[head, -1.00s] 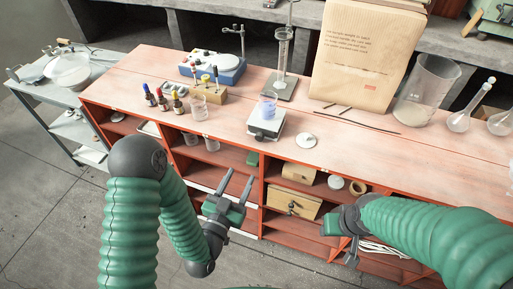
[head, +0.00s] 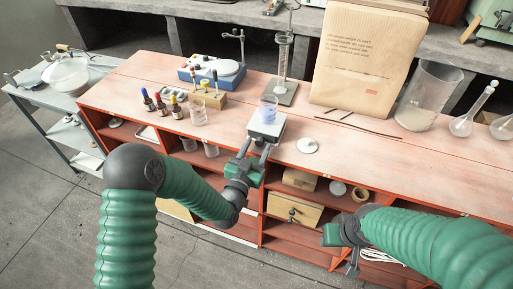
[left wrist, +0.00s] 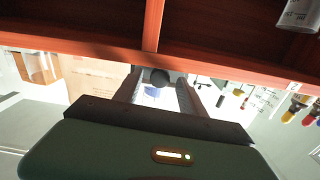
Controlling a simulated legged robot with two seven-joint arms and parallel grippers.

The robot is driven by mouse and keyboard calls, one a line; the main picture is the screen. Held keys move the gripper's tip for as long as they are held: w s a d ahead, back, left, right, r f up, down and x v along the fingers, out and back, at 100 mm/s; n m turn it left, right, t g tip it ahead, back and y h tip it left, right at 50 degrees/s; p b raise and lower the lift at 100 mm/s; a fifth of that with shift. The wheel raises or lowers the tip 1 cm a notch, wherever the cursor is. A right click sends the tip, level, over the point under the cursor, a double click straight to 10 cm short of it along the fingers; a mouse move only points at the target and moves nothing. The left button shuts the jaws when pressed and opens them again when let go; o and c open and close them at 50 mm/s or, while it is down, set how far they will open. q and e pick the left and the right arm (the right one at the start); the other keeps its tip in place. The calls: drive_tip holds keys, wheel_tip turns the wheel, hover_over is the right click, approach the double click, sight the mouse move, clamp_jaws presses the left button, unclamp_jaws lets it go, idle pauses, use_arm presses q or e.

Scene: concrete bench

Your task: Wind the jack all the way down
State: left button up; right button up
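The jack (head: 268,130) is a small grey lab jack near the front edge of the red bench top. A beaker of blue liquid (head: 268,112) stands on its plate. My left gripper (head: 258,150) is at the bench's front edge, just in front of the jack, fingers apart and pointing at it. In the left wrist view, which is upside down, a dark round knob (left wrist: 159,77) shows between the two fingers, with blue behind it; I cannot tell whether they touch it. My right gripper (head: 352,262) hangs low at the right, partly hidden by its arm.
A white round lid (head: 307,145) lies right of the jack. A wooden rack with bottles (head: 207,99), a small beaker (head: 198,117) and a stand with a cylinder (head: 283,60) are nearby. Open shelves sit below the bench edge.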

use_arm(q)
clamp_jaws()
drive_tip(key=n+b, duration=0.1)
drive_tip(key=n, duration=0.2)
drive_tip(key=shift+f, duration=0.1)
drive_tip(key=n, duration=0.2)
drive_tip(key=shift+n, duration=0.3)
drive_tip(key=shift+o, duration=0.4)
unclamp_jaws()
drive_tip(key=p+v, duration=0.5)
drive_tip(key=v, duration=1.2)
drive_tip(key=shift+p, duration=0.4)
